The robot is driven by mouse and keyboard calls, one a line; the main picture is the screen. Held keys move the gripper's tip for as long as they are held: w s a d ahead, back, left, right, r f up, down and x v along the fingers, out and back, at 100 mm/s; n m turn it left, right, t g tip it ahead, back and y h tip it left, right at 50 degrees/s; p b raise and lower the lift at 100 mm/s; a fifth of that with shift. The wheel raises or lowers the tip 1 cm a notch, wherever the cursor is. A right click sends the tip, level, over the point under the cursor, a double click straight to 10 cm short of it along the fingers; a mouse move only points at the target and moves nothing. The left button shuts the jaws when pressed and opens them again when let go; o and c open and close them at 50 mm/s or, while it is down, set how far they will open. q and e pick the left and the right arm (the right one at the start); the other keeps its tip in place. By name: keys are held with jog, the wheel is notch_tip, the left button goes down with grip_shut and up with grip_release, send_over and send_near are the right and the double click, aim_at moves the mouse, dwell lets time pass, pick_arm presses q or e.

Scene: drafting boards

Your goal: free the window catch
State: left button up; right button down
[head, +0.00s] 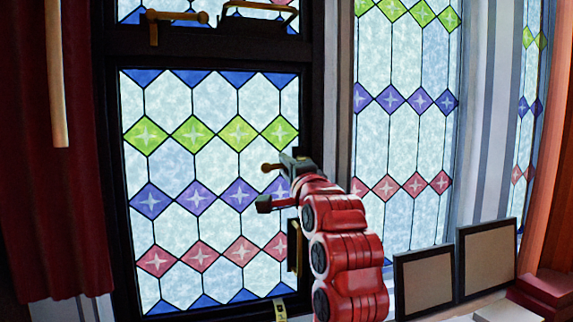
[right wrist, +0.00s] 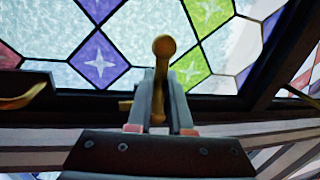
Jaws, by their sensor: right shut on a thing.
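The brass window catch (head: 268,167) is on the dark frame at the right side of the lower stained-glass window. In the right wrist view its round-ended handle (right wrist: 163,50) points up between my gripper's fingers. My right gripper (head: 290,165) is shut on this handle; it also shows in the right wrist view (right wrist: 158,112). The gripper and red arm hide most of the catch's mount in the head view. My left gripper is not in view.
The leaded window (head: 215,165) fills the middle. More brass fittings are at the upper window (head: 175,17) and on the right side of the frame (head: 293,247). Two framed boards (head: 425,278) (head: 487,258) stand at lower right. A dark red curtain (head: 35,200) hangs left.

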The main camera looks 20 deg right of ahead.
jog(key=shift+r+m, duration=0.15)
jog(key=shift+m, duration=0.25)
jog(key=c, duration=1.1)
grip_release()
jog(key=shift+s+f, duration=0.2)
jog(key=shift+s, duration=0.15)
jog(key=shift+s+d+f+b, duration=0.1)
jog(key=shift+s+f+b, duration=0.4)
jog(key=shift+s+b, duration=1.65)
jog(key=shift+s+d+f+b, duration=0.15)
jog(key=shift+s+f+b, duration=0.65)
jog(key=shift+s, duration=2.5)
jog(key=shift+s+d+f+b, duration=0.1)
jog(key=shift+s+f+b, duration=0.15)
jog(key=shift+s+b, duration=2)
